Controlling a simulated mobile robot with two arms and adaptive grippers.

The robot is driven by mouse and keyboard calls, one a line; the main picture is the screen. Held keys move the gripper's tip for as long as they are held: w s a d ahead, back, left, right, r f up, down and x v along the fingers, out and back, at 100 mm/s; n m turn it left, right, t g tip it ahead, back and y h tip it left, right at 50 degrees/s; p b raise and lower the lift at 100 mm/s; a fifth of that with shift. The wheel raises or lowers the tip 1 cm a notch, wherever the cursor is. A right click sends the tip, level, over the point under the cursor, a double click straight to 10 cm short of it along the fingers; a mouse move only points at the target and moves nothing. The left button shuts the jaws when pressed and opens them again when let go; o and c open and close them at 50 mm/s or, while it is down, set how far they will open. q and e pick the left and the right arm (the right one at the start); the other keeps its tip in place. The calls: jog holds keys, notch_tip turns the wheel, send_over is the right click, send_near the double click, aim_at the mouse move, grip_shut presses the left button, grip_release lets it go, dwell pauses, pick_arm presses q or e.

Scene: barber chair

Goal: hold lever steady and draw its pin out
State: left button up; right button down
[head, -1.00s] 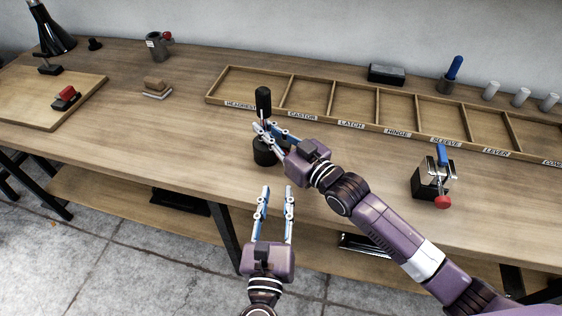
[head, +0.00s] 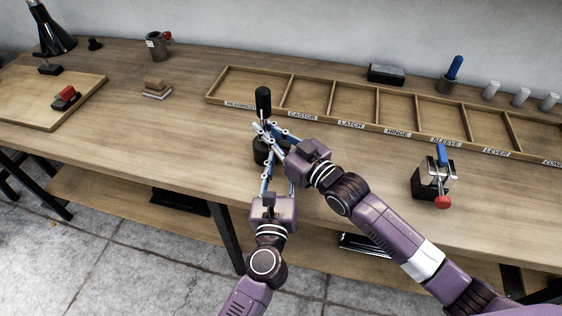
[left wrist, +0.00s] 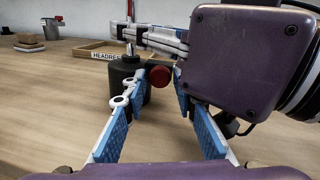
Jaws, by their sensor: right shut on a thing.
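The lever (head: 263,103) stands upright with a black grip and a thin metal shaft, on a round black base (head: 262,150). My right gripper (head: 265,130) is shut on the lever's shaft, below the grip. In the left wrist view, the pin's red knob (left wrist: 158,75) shows beside the black base (left wrist: 124,78). My left gripper (head: 277,160) is open, low in front of the base. Its two blue-padded fingers (left wrist: 153,95) stand on either side of the knob in that view, with a gap visible. The pin's shank is hidden.
A compartment tray (head: 365,127) with labels lies behind the lever. A black block with a blue handle and red knob (head: 443,202) stands to the right. A board (head: 35,105) lies far left.

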pick_arm(q)
grip_shut()
jog(key=shift+s, duration=0.1)
jog(key=s, duration=0.1)
jog(key=s+a, duration=0.1)
jog(key=s, duration=0.1)
jog(key=shift+f, duration=0.1)
jog(key=shift+s, duration=0.15)
pick_arm(e)
jog(key=shift+w, duration=0.1)
pick_arm(q)
jog(key=shift+o, duration=0.9)
grip_release()
